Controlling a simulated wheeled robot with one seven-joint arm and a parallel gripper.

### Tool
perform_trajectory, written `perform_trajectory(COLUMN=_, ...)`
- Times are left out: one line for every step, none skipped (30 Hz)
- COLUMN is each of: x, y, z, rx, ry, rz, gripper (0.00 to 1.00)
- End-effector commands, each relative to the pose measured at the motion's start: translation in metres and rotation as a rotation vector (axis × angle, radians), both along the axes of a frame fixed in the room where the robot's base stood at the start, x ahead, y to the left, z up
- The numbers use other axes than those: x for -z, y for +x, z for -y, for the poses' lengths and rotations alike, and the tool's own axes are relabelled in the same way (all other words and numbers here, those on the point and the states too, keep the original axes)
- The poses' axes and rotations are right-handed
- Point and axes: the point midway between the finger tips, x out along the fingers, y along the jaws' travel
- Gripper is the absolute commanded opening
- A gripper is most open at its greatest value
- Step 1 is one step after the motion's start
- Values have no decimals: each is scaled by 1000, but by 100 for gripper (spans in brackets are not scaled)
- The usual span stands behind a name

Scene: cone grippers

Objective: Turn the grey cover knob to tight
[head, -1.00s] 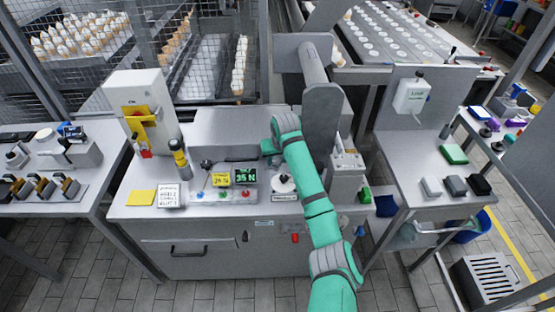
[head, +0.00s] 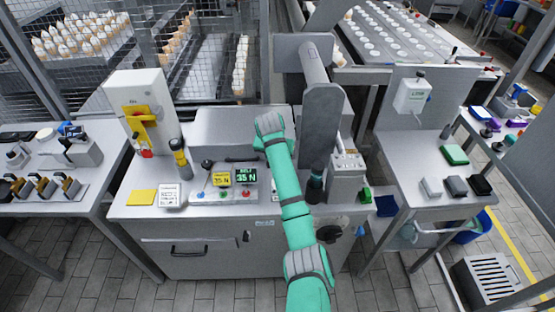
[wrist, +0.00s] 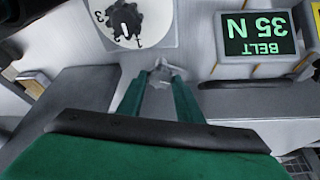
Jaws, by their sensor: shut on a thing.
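The grey cover knob (wrist: 166,69) shows in the wrist view as a small silver-grey winged piece at the fingertips. My gripper (wrist: 160,78) is shut on it, with a green finger at each side. Its lower part is hidden between the fingers. In the head view my green arm hides the gripper and the knob. The grey cover box (head: 240,128) stands at the back of the bench, partly behind my arm. I cannot read any tight marking.
A white numbered dial with a black knob (wrist: 126,20) lies just beyond the fingertips. The green "BELT 35 N" display (head: 246,177) and a yellow display (head: 220,178) stand left of my arm. A black-topped lever (head: 206,165) is beside them.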

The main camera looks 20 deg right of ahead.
Motion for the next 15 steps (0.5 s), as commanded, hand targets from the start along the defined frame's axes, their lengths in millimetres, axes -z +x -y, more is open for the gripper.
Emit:
perform_trajectory(x=1, y=1, z=-2, rx=42, ry=1, rz=1, gripper=10)
perform_trajectory(x=1, y=1, z=-3, rx=69, ry=0, rz=0, gripper=10)
perform_trajectory(x=0, y=1, z=-3, rx=108, ry=2, rz=0, gripper=10)
perform_trajectory(x=0, y=2, z=-4, rx=135, ry=1, rz=-1, gripper=10)
perform_trajectory(x=0, y=2, z=-4, rx=165, ry=0, rz=0, gripper=10)
perform_trajectory(x=0, y=2, z=-4, rx=202, ry=0, rz=0, gripper=10)
perform_trajectory(x=0, y=3, z=-4, rx=231, ry=1, rz=1, gripper=10)
perform_trajectory(x=0, y=3, z=-4, rx=260, ry=0, rz=0, gripper=10)
perform_trajectory(x=0, y=3, z=-5, rx=297, ry=1, rz=-1, gripper=10)
perform_trajectory(x=0, y=3, z=-4, rx=327, ry=0, rz=0, gripper=10)
perform_trajectory(x=0, y=4, z=-5, rx=355, ry=0, rz=0, gripper=10)
perform_trajectory(x=0, y=4, z=-5, rx=393, ry=0, rz=0, gripper=10)
perform_trajectory(x=0, y=4, z=-5, rx=421, ry=0, rz=0, gripper=10)
perform_trajectory(x=0, y=5, z=-5, rx=450, ry=1, rz=0, gripper=10)
perform_trajectory(x=0, y=5, z=-5, rx=489, ry=0, rz=0, gripper=10)
